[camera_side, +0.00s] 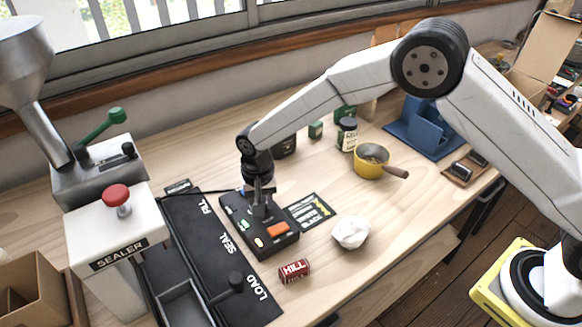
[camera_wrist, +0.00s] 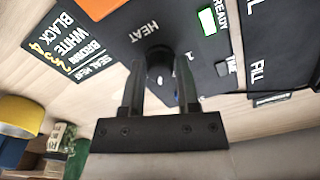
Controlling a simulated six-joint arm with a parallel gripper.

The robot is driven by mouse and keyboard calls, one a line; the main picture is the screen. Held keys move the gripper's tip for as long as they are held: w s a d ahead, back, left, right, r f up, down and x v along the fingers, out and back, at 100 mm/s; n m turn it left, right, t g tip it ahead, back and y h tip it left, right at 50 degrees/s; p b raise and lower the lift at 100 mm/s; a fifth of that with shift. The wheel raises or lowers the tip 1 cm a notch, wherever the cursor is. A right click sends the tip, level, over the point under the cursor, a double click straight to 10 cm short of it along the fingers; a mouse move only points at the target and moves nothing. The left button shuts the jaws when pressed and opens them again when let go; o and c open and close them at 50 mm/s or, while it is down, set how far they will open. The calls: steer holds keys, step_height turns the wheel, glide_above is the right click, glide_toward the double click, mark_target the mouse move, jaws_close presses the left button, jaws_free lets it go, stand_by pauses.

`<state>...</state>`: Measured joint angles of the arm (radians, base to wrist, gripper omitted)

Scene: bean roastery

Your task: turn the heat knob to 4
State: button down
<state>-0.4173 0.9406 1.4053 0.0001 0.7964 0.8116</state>
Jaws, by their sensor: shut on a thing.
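The heat knob (camera_wrist: 160,56) is a round black knob on the black control panel (camera_wrist: 205,50), beside the white word HEAT in the wrist view. My gripper (camera_wrist: 158,72) is shut on the knob, one finger on each side. In the side view my gripper (camera_side: 261,207) points straight down onto the control panel (camera_side: 264,246), which lies on the wooden table. There the knob is hidden by my fingers. The knob's pointer and its number marks cannot be made out in either view.
A black mat (camera_side: 213,262) marked FILL, SEAL and LOAD lies left of the panel.

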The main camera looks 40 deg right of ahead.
steer(key=shift+c, duration=1.7)
jaws_free()
steer(key=shift+r, duration=0.15)
steer(key=shift+r, duration=3.8)
steer(key=shift+s+d+r, duration=0.1)
steer(key=shift+d+r, duration=0.05)
steer(key=shift+d, duration=0.3)
steer(key=s+d+r+n+t, duration=0.2)
steer(key=s+d+n, duration=0.2)
steer(key=s+d, duration=1.7)
steer(key=shift+r+n+t, duration=0.2)
steer(key=shift+n+t, duration=0.1)
